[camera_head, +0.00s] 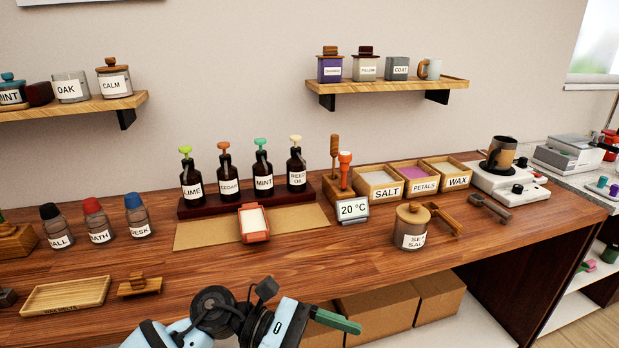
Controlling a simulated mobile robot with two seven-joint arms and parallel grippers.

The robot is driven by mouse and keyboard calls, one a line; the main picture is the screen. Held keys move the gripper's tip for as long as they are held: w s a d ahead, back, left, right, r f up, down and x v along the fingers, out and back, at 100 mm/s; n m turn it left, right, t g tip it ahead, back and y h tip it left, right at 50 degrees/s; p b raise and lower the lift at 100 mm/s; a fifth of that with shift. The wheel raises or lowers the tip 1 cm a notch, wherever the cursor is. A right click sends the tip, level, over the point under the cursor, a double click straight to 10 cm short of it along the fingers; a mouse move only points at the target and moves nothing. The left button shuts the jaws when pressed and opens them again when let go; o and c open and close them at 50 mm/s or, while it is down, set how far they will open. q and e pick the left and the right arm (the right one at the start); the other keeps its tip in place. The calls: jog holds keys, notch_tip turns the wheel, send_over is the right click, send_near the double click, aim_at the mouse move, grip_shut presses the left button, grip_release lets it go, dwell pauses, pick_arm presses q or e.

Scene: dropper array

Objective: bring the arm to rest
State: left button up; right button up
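One blue and black arm of mine enters at the bottom, left of centre, and I take it for my left. A flat green piece on a black mount (335,320) is at its right end, low in front of the table's front edge. I cannot tell whether its fingers are open or shut, or whether the green piece is a finger. My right gripper is not in view. Four dropper bottles stand upright in a dark rack: LIME (191,182), CEDAR (228,180), MINT (263,177) and REED OIL (296,173). All have coloured dropper tops.
A red tray (254,235) lies on a tan mat (195,237). A SEA SALT jar (411,226) stands near the front edge. A wax melts tray (66,297) lies at left. Cardboard boxes (375,312) sit below the table. The table's front middle is clear.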

pick_arm(q)
jog(key=a+f+m+t+y+p, duration=0.1)
jog(key=a+f+m+t+y, duration=0.35)
jog(key=m+t, duration=0.9)
jog(key=a+f+m+t+y+p, duration=0.1)
jog(key=a+f+m+t, duration=0.65)
jog(key=m, duration=1.15)
jog(key=s+a+f+n+g+y, duration=0.3)
jog(key=s+a+f+n, duration=0.3)
jog(key=s, duration=0.5)
jog(key=s+a+f+n+g+y+p, duration=0.1)
jog(key=s+a+f+n+g+y, duration=0.3)
jog(key=s+f+n, duration=0.6)
jog(key=shift+s+a+f+n+y, duration=0.45)
jog(key=shift+s+a+y, duration=0.2)
jog(key=shift+s+a, duration=0.3)
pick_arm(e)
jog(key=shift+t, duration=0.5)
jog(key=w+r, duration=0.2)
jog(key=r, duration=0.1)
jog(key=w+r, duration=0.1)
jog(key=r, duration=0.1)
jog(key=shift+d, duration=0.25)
